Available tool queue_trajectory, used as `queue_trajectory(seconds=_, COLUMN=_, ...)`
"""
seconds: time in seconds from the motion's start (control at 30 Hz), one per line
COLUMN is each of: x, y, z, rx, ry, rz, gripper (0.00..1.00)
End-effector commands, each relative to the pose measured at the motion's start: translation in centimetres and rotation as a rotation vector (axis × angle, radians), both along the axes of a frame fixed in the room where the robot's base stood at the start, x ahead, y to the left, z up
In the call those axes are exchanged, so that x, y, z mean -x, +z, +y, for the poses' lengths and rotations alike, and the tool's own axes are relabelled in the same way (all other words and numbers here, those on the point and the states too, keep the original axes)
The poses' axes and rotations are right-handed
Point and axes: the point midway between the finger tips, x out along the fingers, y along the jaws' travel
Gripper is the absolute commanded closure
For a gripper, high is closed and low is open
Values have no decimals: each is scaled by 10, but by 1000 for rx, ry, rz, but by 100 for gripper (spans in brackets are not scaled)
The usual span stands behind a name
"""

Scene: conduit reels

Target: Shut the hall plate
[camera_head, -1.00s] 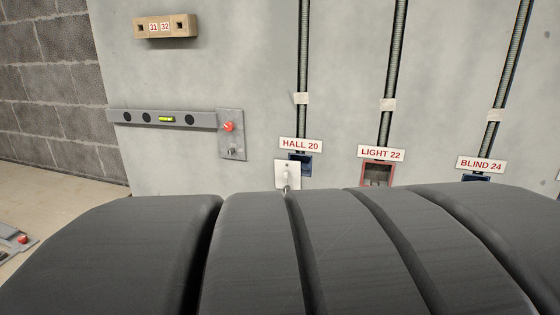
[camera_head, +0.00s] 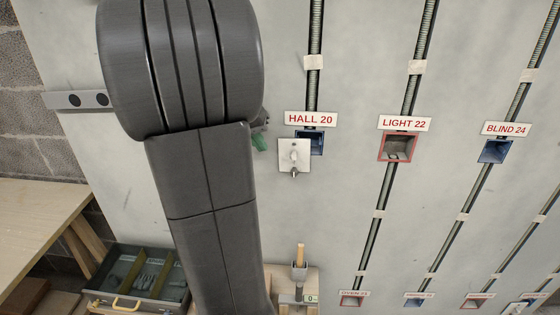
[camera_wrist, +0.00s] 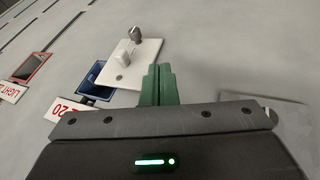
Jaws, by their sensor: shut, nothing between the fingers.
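The hall plate (camera_head: 293,165) is a small white plate with a raised white knob and a metal piece at its lower edge. It sits below the HALL 20 label (camera_head: 311,119), offset to the lower left of a blue wall box (camera_head: 317,143), whose opening shows partly uncovered. My gripper (camera_head: 260,143) has green fingers, pressed together and empty, just left of the plate. In the wrist view the fingers (camera_wrist: 158,84) stand close beside an edge of the plate (camera_wrist: 146,50); I cannot tell whether they touch. The blue box (camera_wrist: 90,80) shows beyond the plate.
The red-rimmed LIGHT 22 box (camera_head: 397,147) and blue BLIND 24 box (camera_head: 495,151) are to the right. A toolbox (camera_head: 135,275) and wooden table (camera_head: 40,215) are lower left. A stand with a wooden-handled tool (camera_head: 300,260) is below.

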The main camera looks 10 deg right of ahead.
Motion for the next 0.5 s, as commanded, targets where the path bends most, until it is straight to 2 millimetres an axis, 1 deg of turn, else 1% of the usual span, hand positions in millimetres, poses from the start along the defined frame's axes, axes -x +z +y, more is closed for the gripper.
queue_trajectory(seconds=0.03, x=-2, y=-10, z=-6, rx=1, ry=-4, rz=6, gripper=100)
queue_trajectory(seconds=0.1, x=-5, y=-24, z=-13, rx=1, ry=-3, rz=7, gripper=100)
queue_trajectory(seconds=0.3, x=-14, y=-60, z=-32, rx=1, ry=-1, rz=7, gripper=100)
queue_trajectory(seconds=0.5, x=-7, y=-70, z=-57, rx=0, ry=-2, rz=2, gripper=100)
